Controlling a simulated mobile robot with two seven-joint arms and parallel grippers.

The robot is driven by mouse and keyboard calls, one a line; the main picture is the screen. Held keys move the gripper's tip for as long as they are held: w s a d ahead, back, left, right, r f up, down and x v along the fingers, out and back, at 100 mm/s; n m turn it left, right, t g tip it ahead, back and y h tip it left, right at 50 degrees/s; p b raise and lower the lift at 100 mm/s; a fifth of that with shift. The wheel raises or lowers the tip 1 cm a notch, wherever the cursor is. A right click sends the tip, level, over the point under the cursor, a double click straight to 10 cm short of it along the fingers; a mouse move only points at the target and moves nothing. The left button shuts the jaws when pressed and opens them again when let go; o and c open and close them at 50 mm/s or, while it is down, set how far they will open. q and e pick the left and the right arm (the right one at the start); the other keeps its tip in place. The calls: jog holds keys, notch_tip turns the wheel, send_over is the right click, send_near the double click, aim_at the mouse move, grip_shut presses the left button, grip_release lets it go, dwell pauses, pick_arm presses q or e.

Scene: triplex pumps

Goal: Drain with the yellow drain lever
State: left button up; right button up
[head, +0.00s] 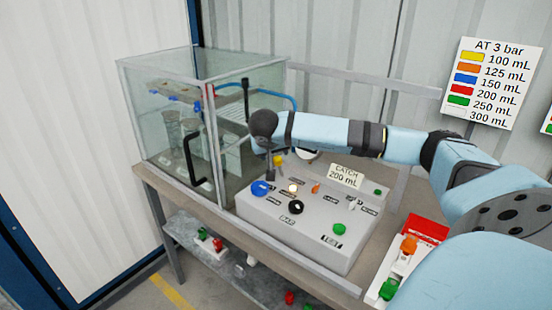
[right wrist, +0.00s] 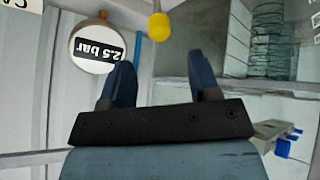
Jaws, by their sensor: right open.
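The yellow drain lever shows as a yellow knob (head: 278,160) at the back of the grey control panel in the head view, partly hidden below my right wrist. In the right wrist view the yellow knob (right wrist: 159,27) hangs on a thin stem, just beyond and between the line of my fingertips. My right gripper (right wrist: 161,75) is open, with nothing between its fingers and the knob apart from them. In the head view my right gripper (head: 263,145) is mostly hidden at the dark wrist end, close to the knob. My left gripper is not in view.
A round gauge (right wrist: 97,48) reading 2.5 bar stands beside the knob. The control panel (head: 290,232) carries several knobs and a "CATCH 200 mL" sign (head: 346,176). A glass cabinet (head: 150,75) with a black handle stands left. A tray (head: 374,290) with coloured pieces sits at right.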

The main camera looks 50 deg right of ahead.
jog(key=v, duration=0.5)
jog(key=shift+r, duration=0.1)
jog(key=shift+a, duration=0.1)
dwell(0.3)
